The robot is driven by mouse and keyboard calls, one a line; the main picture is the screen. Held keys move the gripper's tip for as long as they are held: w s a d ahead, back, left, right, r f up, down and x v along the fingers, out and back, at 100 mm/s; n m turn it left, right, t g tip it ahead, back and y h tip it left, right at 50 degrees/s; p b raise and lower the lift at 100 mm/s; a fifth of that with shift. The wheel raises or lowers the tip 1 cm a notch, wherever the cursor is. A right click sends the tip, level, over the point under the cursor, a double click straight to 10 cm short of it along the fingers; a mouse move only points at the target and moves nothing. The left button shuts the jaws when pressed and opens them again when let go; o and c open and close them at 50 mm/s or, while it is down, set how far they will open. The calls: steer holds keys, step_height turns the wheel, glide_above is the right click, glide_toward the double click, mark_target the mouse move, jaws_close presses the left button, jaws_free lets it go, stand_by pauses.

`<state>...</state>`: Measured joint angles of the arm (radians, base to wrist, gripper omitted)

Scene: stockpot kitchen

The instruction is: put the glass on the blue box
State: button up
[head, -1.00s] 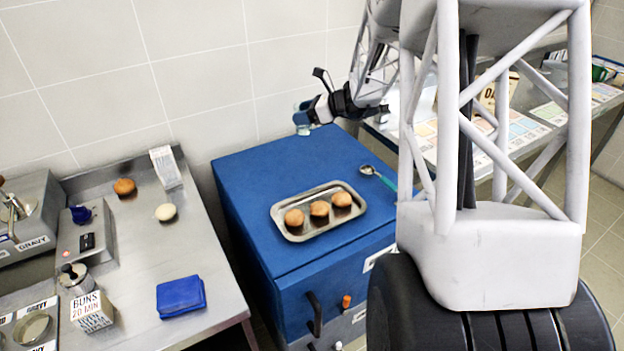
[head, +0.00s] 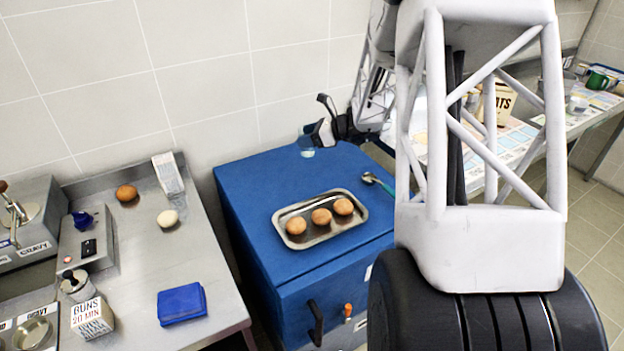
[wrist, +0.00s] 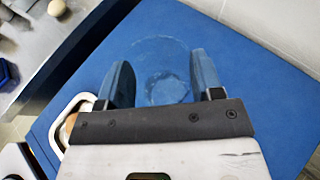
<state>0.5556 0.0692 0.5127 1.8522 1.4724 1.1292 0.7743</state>
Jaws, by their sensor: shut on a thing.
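My gripper (head: 322,134) is shut on a clear, see-through glass (head: 306,146) at the far edge of the large blue box (head: 255,185). In the wrist view the glass (wrist: 160,62) sits between the two fingers (wrist: 163,82), with the blue top below it. The glass looks upright in the head view. I cannot tell whether its base touches the box top or hangs just above it.
On the blue box, a metal tray (head: 338,230) holds three buns, with a spoon (head: 376,183) to its right. The far left of the top is clear. A steel counter (head: 140,245) on the left holds a small flat blue case (head: 182,304). A tiled wall stands behind.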

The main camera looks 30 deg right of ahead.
mark_target(308, 152)
steer(key=shift+f, duration=3)
steer(key=shift+f, duration=1.85)
steer(key=shift+f, duration=0.15)
steer(key=o, duration=1)
steer(key=shift+o, duration=0.2)
steer(key=v, duration=1.2)
